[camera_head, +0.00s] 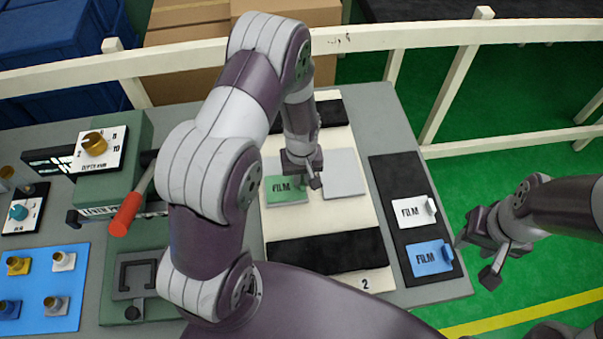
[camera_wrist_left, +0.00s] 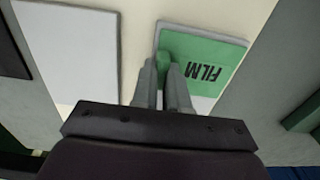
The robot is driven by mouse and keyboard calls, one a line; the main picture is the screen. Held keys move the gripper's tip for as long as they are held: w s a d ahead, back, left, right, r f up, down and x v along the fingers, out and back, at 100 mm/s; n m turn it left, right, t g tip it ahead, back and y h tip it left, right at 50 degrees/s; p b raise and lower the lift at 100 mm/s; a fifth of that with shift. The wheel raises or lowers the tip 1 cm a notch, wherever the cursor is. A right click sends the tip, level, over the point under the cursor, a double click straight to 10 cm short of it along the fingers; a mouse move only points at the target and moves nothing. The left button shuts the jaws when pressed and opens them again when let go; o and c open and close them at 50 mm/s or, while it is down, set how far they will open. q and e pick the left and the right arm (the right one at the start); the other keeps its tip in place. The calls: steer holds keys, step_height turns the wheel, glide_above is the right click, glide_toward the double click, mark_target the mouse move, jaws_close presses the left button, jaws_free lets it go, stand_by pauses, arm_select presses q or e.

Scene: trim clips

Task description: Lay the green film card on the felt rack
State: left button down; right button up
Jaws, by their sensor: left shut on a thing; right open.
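The green film card (camera_head: 285,196) is over the cream panel (camera_head: 282,226), left of a blank light-grey plate (camera_head: 345,184). My left gripper (camera_head: 306,180) points down at its edge. In the left wrist view the fingers (camera_wrist_left: 164,85) are closed around the small green tab of the green card (camera_wrist_left: 210,50). Whether the card rests on the panel or is slightly lifted I cannot tell. The black felt rack (camera_head: 388,171) is on the right of the table and holds a white film card (camera_head: 408,212) and a blue film card (camera_head: 428,262). My right gripper (camera_head: 477,257) is open and empty beyond the table's right edge.
Black strips (camera_head: 335,252) cross the cream panel at front and back. A green machine with a red-handled lever (camera_head: 126,215) and a blue mat with several knobs (camera_head: 45,285) are at left. The upper part of the rack is bare. A cream rail (camera_head: 400,36) runs behind.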

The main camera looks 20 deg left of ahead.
arm_select(q)
steer(key=shift+f, duration=0.15)
steer(key=c, duration=1.1)
jaws_free()
steer(key=shift+c, duration=0.2)
steer(key=shift+r, duration=0.3)
step_height(320, 180, up, 11)
steer(key=b, duration=0.2)
steer(key=s+d+r+m+t, duration=0.1)
steer(key=s+r+m, duration=0.3)
steer(key=s, duration=0.6)
steer(key=shift+s+r+m, duration=0.15)
steer(key=shift+r+m, duration=0.05)
steer(key=shift+m, duration=1)
